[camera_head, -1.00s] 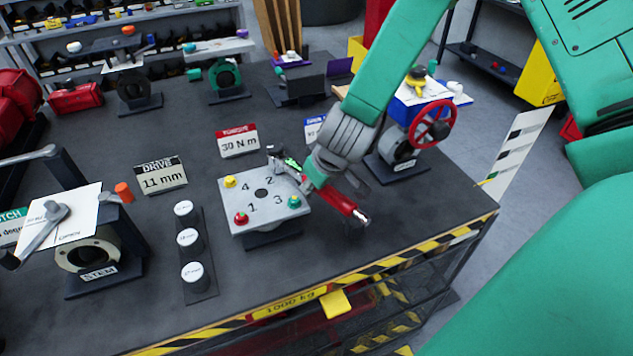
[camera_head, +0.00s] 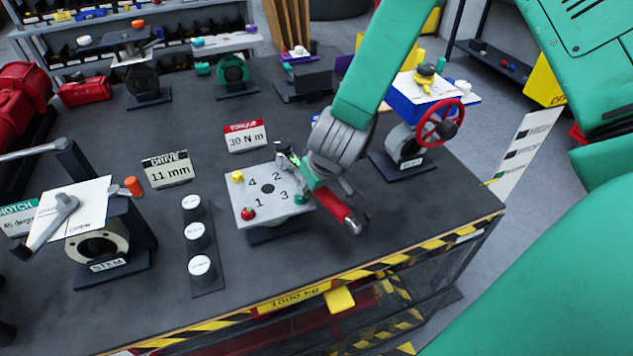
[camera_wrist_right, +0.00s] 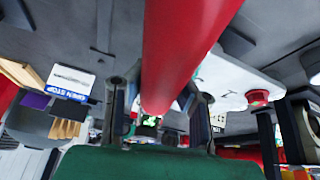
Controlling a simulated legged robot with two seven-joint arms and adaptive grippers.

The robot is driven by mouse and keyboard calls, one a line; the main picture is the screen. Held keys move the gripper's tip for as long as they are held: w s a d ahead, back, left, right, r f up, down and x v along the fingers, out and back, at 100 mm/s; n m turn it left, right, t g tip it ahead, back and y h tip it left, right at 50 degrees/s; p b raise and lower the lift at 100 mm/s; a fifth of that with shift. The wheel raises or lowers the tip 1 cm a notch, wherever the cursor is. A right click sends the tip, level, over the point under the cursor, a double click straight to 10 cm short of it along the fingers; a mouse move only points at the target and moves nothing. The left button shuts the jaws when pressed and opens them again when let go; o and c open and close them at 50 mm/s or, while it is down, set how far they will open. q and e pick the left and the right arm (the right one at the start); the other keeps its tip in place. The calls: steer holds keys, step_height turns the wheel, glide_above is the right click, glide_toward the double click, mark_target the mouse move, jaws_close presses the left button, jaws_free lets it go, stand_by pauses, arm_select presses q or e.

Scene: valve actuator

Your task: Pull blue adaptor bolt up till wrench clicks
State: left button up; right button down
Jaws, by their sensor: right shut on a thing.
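A wrench with a red handle (camera_head: 335,205) lies across the right side of a pale square plate (camera_head: 241,213) marked 1 to 4 in the head view. Its head is near the number 2 corner. The blue adaptor bolt cannot be made out; the wrench head and my gripper cover that corner. My right gripper (camera_head: 314,181) is shut on the wrench, with the red handle sticking out towards the table's front edge. In the wrist view the red handle (camera_wrist_right: 185,50) runs between the fingers. My left gripper is not in view.
Yellow (camera_head: 238,177), red (camera_head: 248,213) and green (camera_head: 300,198) bolts mark the plate's other corners. A "30 N m" sign (camera_head: 246,138) stands behind it. Three round sockets (camera_head: 200,235) stand to its left. A red handwheel valve (camera_head: 440,124) stands to the right.

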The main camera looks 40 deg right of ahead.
mark_target(298, 195)
steer(key=shift+a+m, duration=0.5)
steer(key=shift+a, duration=0.2)
steer(key=shift+a+m+h, duration=0.4)
steer(key=shift+a+m, duration=0.2)
steer(key=shift+w+a+m, duration=0.15)
steer(key=shift+a+m, duration=0.15)
steer(key=shift+a, duration=0.25)
steer(key=shift+d, duration=0.15)
steer(key=shift+w+h, duration=0.1)
steer(key=shift+h, duration=0.2)
steer(key=shift+w+a+r+m+g+h, duration=0.15)
steer(key=shift+w+a+m+g, duration=0.1)
steer(key=shift+a+m, duration=0.35)
steer(key=shift+w+a+f+m+g+h, duration=0.15)
steer(key=shift+w+a+m+g, duration=0.1)
steer(key=shift+a+m, duration=0.3)
steer(key=shift+r, duration=0.1)
